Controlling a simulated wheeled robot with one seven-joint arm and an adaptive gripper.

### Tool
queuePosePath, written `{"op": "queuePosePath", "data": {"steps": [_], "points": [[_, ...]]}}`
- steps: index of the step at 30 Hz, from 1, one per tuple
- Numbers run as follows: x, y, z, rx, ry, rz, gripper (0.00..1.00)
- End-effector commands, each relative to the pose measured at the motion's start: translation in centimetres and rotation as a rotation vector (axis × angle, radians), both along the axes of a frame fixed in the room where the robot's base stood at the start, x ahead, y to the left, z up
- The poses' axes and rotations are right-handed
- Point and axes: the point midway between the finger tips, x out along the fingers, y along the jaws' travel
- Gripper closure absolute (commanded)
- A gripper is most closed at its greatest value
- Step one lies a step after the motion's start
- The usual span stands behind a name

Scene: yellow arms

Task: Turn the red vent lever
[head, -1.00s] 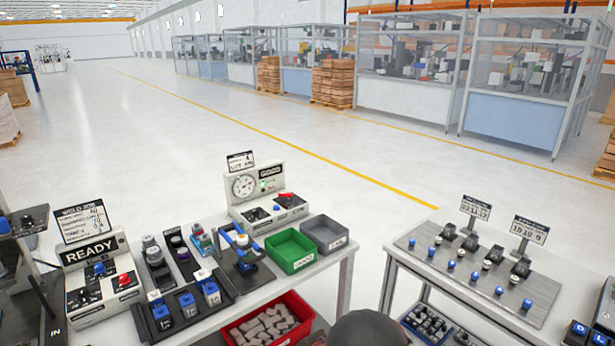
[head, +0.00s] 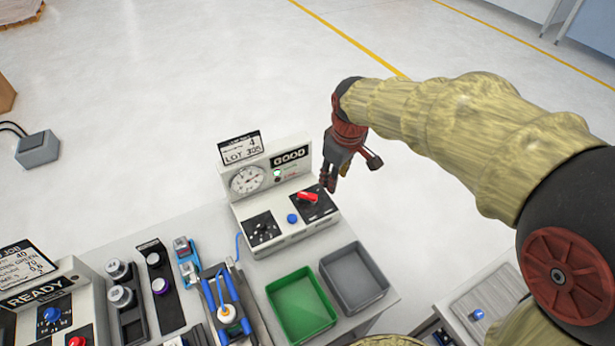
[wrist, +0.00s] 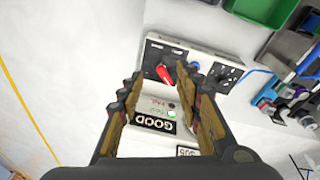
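The red vent lever (head: 307,197) sits on a black plate at the right of the white test unit (head: 283,236). In the wrist view the red lever (wrist: 165,75) shows between and beyond the fingertips, near a blue button. My gripper (head: 328,180) hangs from my yellow arm just above and to the right of the lever, apart from it. In the wrist view my gripper (wrist: 155,82) has its two brown fingers spread, with nothing between them. The unit shows a lit green lamp beside the word GOOD.
A dial gauge (head: 247,180) and a lot sign (head: 241,148) stand at the unit's left back. A green bin (head: 301,307) and a grey bin (head: 354,278) stand in front.

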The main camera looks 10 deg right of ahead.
Motion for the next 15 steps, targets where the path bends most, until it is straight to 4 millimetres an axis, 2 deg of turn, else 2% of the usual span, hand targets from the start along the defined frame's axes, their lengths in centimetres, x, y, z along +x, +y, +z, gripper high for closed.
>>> {"op": "queuePosePath", "data": {"steps": [1,3,6,10,15], "points": [[1.7,0.9,-0.1,-0.012,0.031,0.056,0.65],[3.7,2.1,-1.4,-0.027,0.064,0.139,0.65],[6.1,3.6,-3.7,-0.046,0.108,0.251,0.65],[8.1,5.3,-6.7,-0.061,0.151,0.37,0.65],[9.2,6.4,-9.3,-0.07,0.182,0.459,0.65]]}}
